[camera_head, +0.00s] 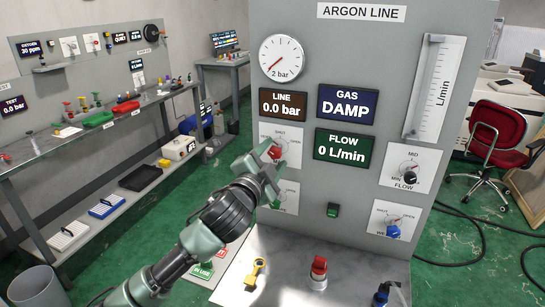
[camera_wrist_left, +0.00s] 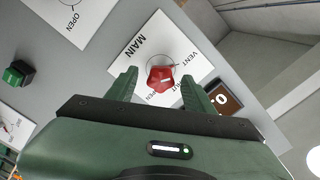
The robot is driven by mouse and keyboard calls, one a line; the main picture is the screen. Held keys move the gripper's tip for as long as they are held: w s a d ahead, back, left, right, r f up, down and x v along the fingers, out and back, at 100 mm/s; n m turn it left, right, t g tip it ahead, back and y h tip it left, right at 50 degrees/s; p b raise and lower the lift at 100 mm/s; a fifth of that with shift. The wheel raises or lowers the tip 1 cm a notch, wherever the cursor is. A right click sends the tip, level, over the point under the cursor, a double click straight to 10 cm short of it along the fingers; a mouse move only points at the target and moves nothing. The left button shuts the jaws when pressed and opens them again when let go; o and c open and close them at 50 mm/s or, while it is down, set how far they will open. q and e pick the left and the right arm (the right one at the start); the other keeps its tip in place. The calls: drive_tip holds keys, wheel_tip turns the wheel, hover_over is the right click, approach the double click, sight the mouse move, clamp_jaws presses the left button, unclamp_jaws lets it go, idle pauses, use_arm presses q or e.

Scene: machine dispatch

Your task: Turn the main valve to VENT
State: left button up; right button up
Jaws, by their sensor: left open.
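The main valve's red knob (camera_head: 275,152) sits on a white plate at the left of the grey ARGON LINE panel, partly behind my left gripper. It also shows in the left wrist view (camera_wrist_left: 160,78), where the plate (camera_wrist_left: 136,45) reads MAIN and VENT, with another label partly hidden. My left gripper (camera_head: 268,172) is open in front of the panel. In the wrist view its fingers (camera_wrist_left: 160,86) appear on either side of the knob; contact cannot be told. Which label the knob points to is unclear. The LINE display (camera_head: 283,106) reads 0.0 bar. My right gripper is out of view.
A second white plate (camera_head: 291,199) lies below the main valve, partly hidden. A green button (camera_head: 333,210), the FLOW knob (camera_head: 410,178) and a blue knob (camera_head: 393,231) are on the panel. A yellow tool (camera_head: 255,273) and red-capped item (camera_head: 319,267) stand on the ledge below.

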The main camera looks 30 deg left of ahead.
use_arm(q)
drive_tip(key=shift+s, duration=0.1)
drive_tip(key=shift+s+d+f, duration=0.1)
drive_tip(key=shift+s, duration=0.25)
drive_tip(key=b+v, duration=0.2)
drive_tip(key=v, duration=0.5)
